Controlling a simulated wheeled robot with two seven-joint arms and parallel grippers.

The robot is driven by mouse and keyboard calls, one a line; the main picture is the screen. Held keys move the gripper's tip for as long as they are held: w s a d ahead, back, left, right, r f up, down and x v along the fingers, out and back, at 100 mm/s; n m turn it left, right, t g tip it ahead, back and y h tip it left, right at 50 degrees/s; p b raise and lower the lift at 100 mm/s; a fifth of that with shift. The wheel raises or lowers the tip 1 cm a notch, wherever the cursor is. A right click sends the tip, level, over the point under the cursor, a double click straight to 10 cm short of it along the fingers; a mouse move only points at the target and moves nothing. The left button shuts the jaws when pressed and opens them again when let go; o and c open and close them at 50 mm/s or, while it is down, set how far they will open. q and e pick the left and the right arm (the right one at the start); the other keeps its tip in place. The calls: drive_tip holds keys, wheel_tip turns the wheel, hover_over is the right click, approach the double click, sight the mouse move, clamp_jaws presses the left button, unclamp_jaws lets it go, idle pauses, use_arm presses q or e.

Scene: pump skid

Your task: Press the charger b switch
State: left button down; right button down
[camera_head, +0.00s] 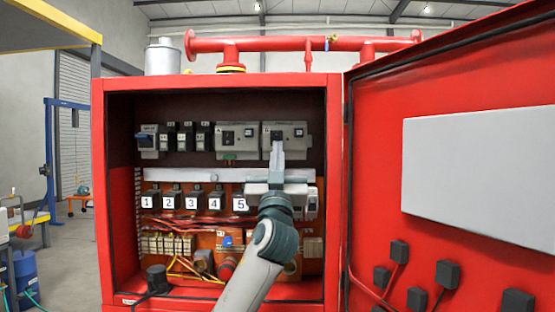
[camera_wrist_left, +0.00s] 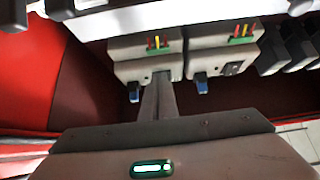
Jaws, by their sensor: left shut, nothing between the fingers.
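Two grey charger-like units sit side by side at the top right of the cabinet's upper row: a left unit (camera_head: 236,139) and a right unit (camera_head: 297,132). Their labels are too small to read, so I cannot tell which is charger b. My left gripper (camera_head: 277,146) is shut and empty, its fingertips in front of the right unit's face. In the left wrist view, the fingertips (camera_wrist_left: 161,77) overlap one unit (camera_wrist_left: 133,46) where the other unit (camera_wrist_left: 210,42) shows a black rocker switch (camera_wrist_left: 232,68). The fingers hide that spot; contact is unclear. My right gripper is out of view.
The red cabinet (camera_head: 98,190) stands open, its door (camera_head: 450,80) swung to the right. Numbered black switches (camera_head: 191,202) line the lower row, with cables and terminals below. Small breakers (camera_head: 185,137) stand left of the grey units.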

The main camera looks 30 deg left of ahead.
use_arm(q)
drive_tip(key=shift+s+r, duration=0.15)
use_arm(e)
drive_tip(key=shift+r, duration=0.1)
